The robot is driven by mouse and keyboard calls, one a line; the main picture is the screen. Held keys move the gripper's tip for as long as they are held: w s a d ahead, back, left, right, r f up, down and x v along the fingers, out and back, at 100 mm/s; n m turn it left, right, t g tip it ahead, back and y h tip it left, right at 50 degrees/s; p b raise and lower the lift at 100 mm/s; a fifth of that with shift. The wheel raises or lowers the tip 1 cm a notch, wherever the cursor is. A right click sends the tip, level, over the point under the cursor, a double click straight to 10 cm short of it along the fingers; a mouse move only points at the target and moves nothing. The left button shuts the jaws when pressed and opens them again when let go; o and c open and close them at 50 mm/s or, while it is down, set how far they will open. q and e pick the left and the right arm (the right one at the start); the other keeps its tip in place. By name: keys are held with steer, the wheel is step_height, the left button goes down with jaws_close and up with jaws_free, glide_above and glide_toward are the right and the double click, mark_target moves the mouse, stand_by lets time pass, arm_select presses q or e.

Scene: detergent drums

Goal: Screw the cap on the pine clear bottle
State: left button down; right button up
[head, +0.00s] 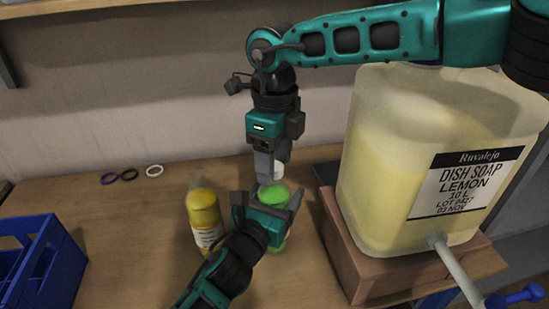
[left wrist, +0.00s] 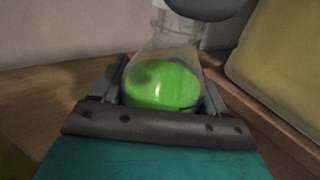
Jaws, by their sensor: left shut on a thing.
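A clear bottle with bright green liquid (head: 274,194) stands upright on the wooden table. It also shows in the left wrist view (left wrist: 163,85), with its clear shoulder narrowing to the neck. No label on it is readable, so I cannot confirm that it is the pine clear. My left gripper (head: 267,205) is shut around the bottle's body, one finger on each side. My right gripper (head: 272,173) points straight down over the neck. A small white piece (head: 279,172) shows at its fingertips; I cannot tell whether it is the cap or the bottle's top.
A yellow bottle (head: 204,217) stands just left of the green one. Purple, black and white rings (head: 154,171) lie at the back left. A blue crate (head: 56,254) is at the left. A large dish soap drum (head: 385,165) sits on a brown block (head: 352,269) at the right.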

steer(key=shift+r, duration=2.3)
steer(key=shift+c, duration=0.2)
steer(key=n, duration=0.4)
steer(key=shift+s+r, duration=0.1)
steer(key=shift+r, duration=0.25)
steer(key=n, duration=0.2)
steer(key=r+n, duration=0.1)
steer(key=n, duration=0.2)
steer(key=shift+a, duration=0.1)
steer(key=n, duration=0.2)
steer(key=r+n, duration=0.1)
steer(key=n, duration=0.1)
steer(key=shift+n, duration=0.3)
steer(key=n, duration=0.3)
steer(key=shift+r, duration=0.35)
